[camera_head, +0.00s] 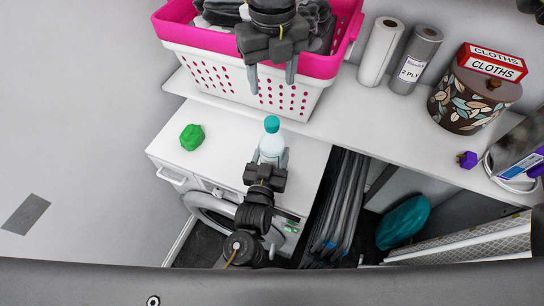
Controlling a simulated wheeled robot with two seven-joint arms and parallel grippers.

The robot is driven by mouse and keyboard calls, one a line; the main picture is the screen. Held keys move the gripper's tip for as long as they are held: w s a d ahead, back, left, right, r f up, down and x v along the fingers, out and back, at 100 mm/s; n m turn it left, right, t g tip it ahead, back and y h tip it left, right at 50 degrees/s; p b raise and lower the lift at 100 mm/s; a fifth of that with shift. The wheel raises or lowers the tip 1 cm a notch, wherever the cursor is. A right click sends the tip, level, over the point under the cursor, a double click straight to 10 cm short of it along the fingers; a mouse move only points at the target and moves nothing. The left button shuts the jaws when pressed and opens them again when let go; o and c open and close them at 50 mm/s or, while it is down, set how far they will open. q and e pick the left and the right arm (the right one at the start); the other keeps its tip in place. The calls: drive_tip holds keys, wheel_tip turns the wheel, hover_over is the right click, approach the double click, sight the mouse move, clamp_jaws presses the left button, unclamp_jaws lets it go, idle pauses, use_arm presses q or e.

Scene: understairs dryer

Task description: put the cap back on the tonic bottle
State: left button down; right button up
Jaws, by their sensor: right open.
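The tonic bottle (270,147) is pale and stands on the white top of the machine. A teal cap (271,124) sits at its top; I cannot tell how firmly it is seated. My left gripper (270,158) reaches up from the bottom of the view, its fingers on either side of the bottle and apparently closed on it. It hides the lower part of the bottle. My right gripper (271,77) is in the upper middle, in front of the basket in the picture. Its fingers are spread, pointing down, with nothing between them, above and apart from the cap.
A pink and white laundry basket (190,68) with dark cloths stands on the white shelf (345,110). Paper rolls (381,50), a leaf-patterned tin (465,98) and a purple object (467,159) are to the right. A green lump (192,137) lies left of the bottle.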

use_arm(q)
drive_tip(key=shift+c, duration=1.5)
unclamp_jaws()
drive_tip(key=shift+s, duration=0.1)
drive_tip(key=b+v, duration=0.2)
drive_tip(key=v, duration=0.8)
drive_tip(key=shift+s+b, duration=0.35)
drive_tip(key=shift+b, duration=0.05)
